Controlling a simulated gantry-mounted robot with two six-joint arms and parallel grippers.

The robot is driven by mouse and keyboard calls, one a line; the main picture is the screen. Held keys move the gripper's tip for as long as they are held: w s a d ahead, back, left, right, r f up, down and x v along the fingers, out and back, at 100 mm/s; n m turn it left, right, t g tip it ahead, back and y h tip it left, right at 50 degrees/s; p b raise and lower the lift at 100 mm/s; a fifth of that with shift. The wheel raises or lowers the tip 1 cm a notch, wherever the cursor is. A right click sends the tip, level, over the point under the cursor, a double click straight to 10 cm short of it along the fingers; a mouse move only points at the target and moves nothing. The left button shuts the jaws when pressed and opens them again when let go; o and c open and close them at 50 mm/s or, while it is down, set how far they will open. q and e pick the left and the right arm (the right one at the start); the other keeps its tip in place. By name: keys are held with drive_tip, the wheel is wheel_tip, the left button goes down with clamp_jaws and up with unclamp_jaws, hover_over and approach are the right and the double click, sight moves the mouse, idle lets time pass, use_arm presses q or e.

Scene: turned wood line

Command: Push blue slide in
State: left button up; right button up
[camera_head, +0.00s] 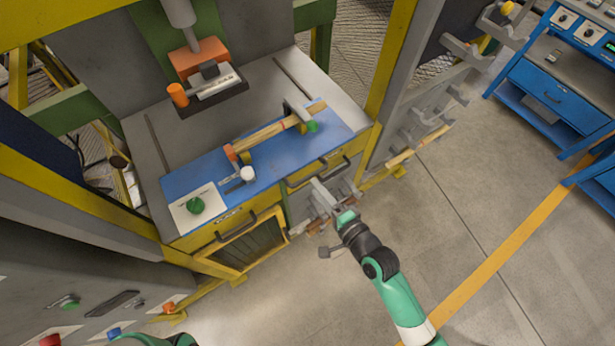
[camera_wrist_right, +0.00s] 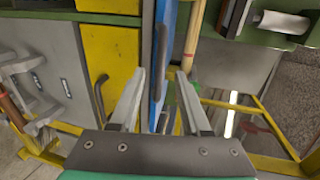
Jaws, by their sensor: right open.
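The blue slide (camera_head: 290,178) is a flat blue plate along the front of the grey machine table in the head view. A turned wooden piece (camera_head: 268,133) lies above it between an orange holder and a grey holder. My right gripper (camera_head: 322,190) is open and empty in front of the yellow drawers. In the right wrist view, the slide's blue edge (camera_wrist_right: 170,50) shows as a narrow strip beyond and between the parted fingertips (camera_wrist_right: 160,73). I see no clear contact with it. My left gripper is out of the head view.
A white plate with a green knob (camera_head: 195,205) and a white-topped lever (camera_head: 247,174) are at the slide's left. Yellow drawers with dark handles (camera_head: 236,227) are below. An orange-and-grey press head (camera_head: 205,72) hangs above. Yellow posts flank the table; open floor lies right.

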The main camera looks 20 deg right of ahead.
sight(307, 177)
drive_tip(key=b+x, duration=0.1)
drive_tip(key=x, duration=0.5)
drive_tip(key=shift+d, duration=0.1)
clamp_jaws()
idle(1.1)
